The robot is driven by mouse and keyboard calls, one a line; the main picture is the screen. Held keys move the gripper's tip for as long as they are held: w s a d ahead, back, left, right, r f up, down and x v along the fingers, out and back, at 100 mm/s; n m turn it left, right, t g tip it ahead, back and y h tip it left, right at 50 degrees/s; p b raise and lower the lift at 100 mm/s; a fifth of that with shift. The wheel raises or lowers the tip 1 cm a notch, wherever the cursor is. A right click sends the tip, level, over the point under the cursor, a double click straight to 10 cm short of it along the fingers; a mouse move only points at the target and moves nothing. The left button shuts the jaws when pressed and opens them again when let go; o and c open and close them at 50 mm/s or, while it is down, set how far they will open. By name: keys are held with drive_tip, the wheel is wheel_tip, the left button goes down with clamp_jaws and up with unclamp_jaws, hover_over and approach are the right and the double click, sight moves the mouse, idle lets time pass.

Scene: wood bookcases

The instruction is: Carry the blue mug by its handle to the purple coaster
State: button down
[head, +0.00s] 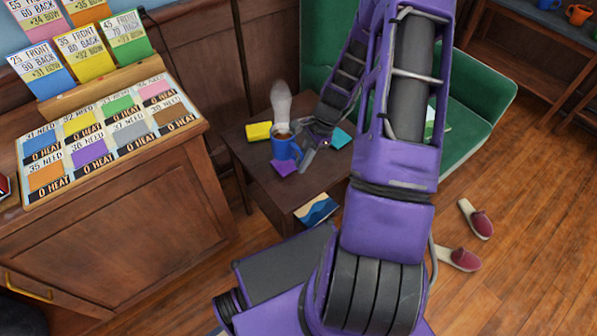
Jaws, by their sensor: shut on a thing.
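The blue mug (283,149) is upright at the left part of a small dark wood table and holds a brown drink. A pale plume rises over it. My gripper (303,151) is at the mug's right side, shut on its handle; the fingers hide most of the handle. The purple coaster (284,169) shows just below the mug in the picture, and the mug overlaps its far edge. I cannot tell whether the mug's base touches the coaster or the table or hangs a little above.
The small table (253,155) also bears a yellow square (259,131) and a teal square (341,138). A wooden cabinet (120,205) stands left, a green chair (485,110) right. Red slippers (480,222) lie on the floor.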

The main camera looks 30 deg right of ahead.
drive_tip(key=shift+f+b, duration=0.4)
drive_tip(key=shift+f, duration=2.2)
drive_tip(key=shift+f, duration=0.1)
drive_tip(key=c, duration=0.9)
unclamp_jaws()
drive_tip(key=p+v, duration=0.2)
drive_tip(key=v, duration=1)
